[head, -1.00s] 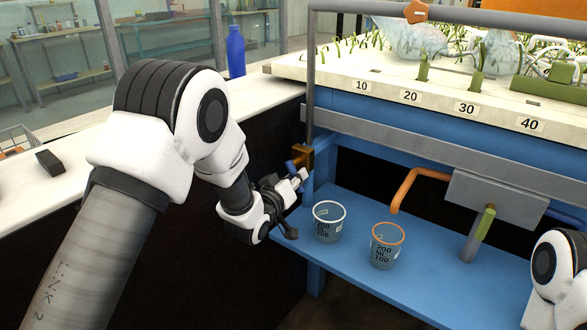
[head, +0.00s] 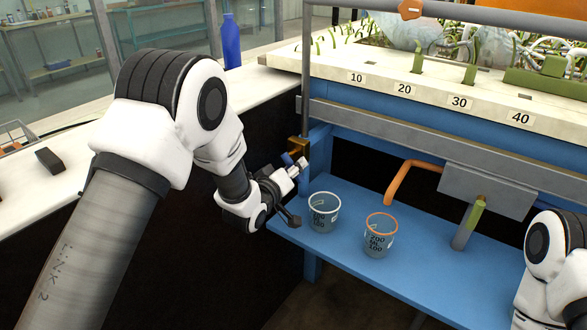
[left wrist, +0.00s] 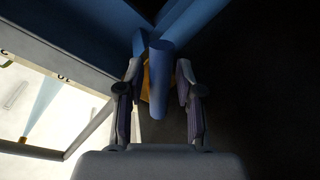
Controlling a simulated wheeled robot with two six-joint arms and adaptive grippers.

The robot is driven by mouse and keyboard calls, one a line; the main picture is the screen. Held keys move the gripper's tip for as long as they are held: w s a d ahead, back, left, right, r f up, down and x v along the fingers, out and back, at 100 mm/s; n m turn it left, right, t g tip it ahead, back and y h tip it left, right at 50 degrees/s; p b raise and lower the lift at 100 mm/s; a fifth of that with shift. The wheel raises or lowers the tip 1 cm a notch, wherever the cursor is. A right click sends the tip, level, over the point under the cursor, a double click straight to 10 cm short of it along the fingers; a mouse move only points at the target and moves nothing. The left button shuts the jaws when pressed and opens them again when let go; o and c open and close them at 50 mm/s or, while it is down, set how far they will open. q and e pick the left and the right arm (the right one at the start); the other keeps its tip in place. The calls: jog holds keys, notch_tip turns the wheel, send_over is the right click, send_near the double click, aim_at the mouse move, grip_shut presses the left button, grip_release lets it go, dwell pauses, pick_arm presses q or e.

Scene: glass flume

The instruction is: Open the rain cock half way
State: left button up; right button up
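The rain cock is a brass valve (head: 298,146) with a blue handle (head: 287,158), at the left end of the blue flume frame. In the left wrist view the blue handle (left wrist: 161,80) lies between the two fingers of my left gripper (left wrist: 159,72), with brass just behind it. A narrow dark gap shows on each side of the handle, so the fingers look open around it. In the head view my left gripper (head: 293,172) is at the handle and partly covers it. My right arm shows at the lower right, but its gripper is out of view.
A clear beaker (head: 323,213) and an orange-rimmed beaker (head: 379,238) stand on the blue shelf (head: 440,262), right of my left gripper. An orange pipe (head: 400,177) bends down above the shelf. A blue bottle (head: 232,42) stands on the white counter.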

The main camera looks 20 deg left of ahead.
pick_arm(q)
jog(key=v, duration=1.2)
